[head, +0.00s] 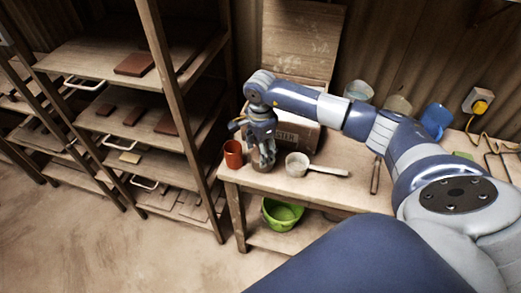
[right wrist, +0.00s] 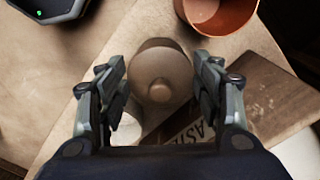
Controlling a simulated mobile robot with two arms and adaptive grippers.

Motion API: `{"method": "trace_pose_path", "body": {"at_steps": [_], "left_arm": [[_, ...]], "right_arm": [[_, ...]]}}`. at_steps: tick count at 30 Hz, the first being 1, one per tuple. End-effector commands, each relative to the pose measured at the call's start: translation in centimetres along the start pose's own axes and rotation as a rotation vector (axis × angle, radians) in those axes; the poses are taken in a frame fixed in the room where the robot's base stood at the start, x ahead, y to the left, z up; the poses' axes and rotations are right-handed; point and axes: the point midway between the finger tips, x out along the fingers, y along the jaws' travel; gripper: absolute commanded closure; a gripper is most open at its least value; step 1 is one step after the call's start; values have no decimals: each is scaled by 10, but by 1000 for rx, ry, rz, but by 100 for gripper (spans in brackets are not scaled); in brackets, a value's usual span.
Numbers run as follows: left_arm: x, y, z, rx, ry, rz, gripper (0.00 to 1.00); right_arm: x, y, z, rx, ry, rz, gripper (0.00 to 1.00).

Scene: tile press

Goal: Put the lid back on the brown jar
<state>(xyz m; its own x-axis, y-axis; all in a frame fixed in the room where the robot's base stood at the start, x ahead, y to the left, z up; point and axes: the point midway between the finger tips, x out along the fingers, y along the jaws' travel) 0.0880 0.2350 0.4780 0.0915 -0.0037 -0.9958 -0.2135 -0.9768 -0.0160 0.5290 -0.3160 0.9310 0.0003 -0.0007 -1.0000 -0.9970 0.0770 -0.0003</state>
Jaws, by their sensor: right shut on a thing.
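The brown jar (head: 262,167) stands near the front left of the workbench, mostly hidden beneath my right gripper (head: 262,154). In the right wrist view, the brown lid (right wrist: 160,76) with its round knob lies between the two fingers of my right gripper (right wrist: 162,92), which is shut on it. The lid is over the jar in that view and hides most of it. I cannot tell whether the lid touches the jar's rim. My left gripper is in neither view.
A terracotta cup (head: 233,154) stands close left of the jar. A white scoop (head: 297,164) lies to its right, and a cardboard box (head: 298,133) stands behind. A green bucket (head: 282,214) is below the bench (head: 340,187). Shelves with tiles stand left.

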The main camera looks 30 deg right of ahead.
Motion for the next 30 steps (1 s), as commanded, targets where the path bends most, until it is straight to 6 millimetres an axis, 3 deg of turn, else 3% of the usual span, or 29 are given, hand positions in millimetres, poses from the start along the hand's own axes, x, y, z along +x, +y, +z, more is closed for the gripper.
{"method": "trace_pose_path", "body": {"at_steps": [13, 14, 17, 25, 26, 27, 30], "left_arm": [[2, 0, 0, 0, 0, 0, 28], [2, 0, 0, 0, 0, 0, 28], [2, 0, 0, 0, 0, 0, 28], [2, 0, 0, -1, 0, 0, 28], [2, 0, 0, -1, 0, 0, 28], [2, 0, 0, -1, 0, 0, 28], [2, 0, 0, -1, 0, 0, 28]], "right_arm": [[0, 0, 0, 0, 0, 0, 63], [0, 0, 0, 1, 0, 0, 37], [0, 0, 0, 1, 0, 0, 16], [0, 0, 0, 0, 0, 0, 16], [0, 0, 0, 0, 0, 0, 14], [0, 0, 0, 0, 0, 0, 5], [0, 0, 0, 0, 0, 0, 0]]}}
